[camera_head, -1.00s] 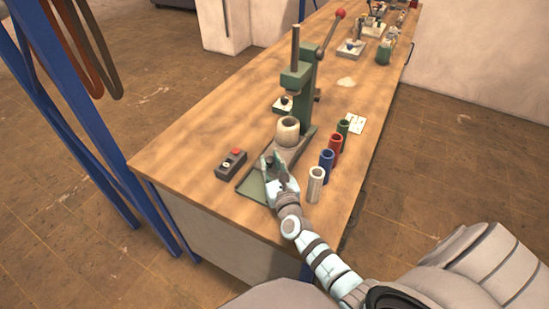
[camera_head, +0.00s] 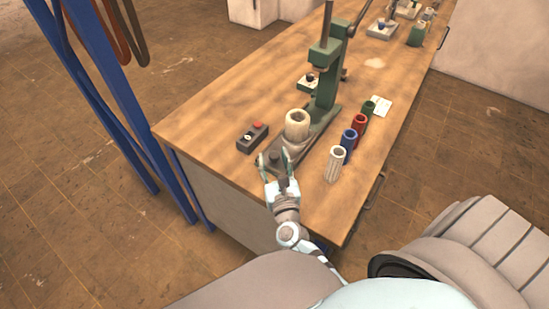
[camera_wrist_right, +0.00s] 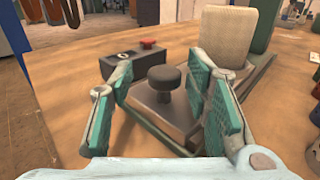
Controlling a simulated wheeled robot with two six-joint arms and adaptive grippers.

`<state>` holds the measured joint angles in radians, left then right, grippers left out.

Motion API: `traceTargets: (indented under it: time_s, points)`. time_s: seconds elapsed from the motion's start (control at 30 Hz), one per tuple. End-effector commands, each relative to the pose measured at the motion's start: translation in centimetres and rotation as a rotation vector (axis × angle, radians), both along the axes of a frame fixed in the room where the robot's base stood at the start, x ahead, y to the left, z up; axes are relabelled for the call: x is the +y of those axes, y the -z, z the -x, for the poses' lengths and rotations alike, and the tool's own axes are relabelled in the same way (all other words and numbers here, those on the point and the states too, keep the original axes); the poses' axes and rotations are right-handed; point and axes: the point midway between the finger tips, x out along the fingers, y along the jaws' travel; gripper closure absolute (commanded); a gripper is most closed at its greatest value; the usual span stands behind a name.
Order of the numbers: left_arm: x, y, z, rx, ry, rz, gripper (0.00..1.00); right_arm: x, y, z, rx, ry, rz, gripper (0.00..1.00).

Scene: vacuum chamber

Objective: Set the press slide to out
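The press slide (camera_wrist_right: 160,106) is a grey metal plate with a dark round knob (camera_wrist_right: 165,78) at its front end. It sits at the front of the green press (camera_head: 325,85), near the table's front edge. A cream cylinder (camera_head: 297,124) stands on it, forward of the press column; it also shows in the right wrist view (camera_wrist_right: 228,36). My right gripper (camera_wrist_right: 163,84) is open, one teal-padded finger on each side of the knob, with visible gaps. In the head view the right gripper (camera_head: 275,162) partly hides the slide's front. My left gripper is not in view.
A dark button box (camera_head: 252,138) with a red button is left of the slide. White (camera_head: 336,163), blue (camera_head: 348,143), red (camera_head: 359,124) and green (camera_head: 366,109) cylinders stand to its right. A white card (camera_head: 382,106) lies behind them. The wooden table (camera_head: 225,108) is clear at left.

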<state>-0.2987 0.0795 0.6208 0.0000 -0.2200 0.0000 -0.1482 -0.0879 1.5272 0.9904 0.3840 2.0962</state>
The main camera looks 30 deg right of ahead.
Motion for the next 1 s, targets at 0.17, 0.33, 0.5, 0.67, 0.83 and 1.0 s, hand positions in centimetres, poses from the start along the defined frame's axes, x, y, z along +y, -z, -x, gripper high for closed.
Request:
traceTargets:
  time_s: [0.17, 0.33, 0.5, 0.67, 0.83, 1.0]
  points:
    - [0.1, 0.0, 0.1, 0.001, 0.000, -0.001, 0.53, -0.1, -0.1, 0.0, -0.002, 0.001, 0.001, 0.56]
    - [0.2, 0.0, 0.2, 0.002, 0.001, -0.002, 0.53, -0.1, -1.0, 0.0, -0.003, 0.004, -0.001, 0.56]
    - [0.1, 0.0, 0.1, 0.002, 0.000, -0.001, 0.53, -0.1, -4.1, 0.0, -0.005, 0.005, -0.003, 0.56]
    - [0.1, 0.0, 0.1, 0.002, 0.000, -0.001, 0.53, 0.0, -7.2, 0.0, -0.009, 0.003, -0.004, 0.56]
    - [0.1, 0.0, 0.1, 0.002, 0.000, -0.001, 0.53, 0.0, -9.5, 0.0, -0.008, 0.003, -0.001, 0.56]
    - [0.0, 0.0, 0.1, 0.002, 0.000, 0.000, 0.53, 0.1, -10.2, 0.0, -0.003, 0.000, -0.001, 0.56]
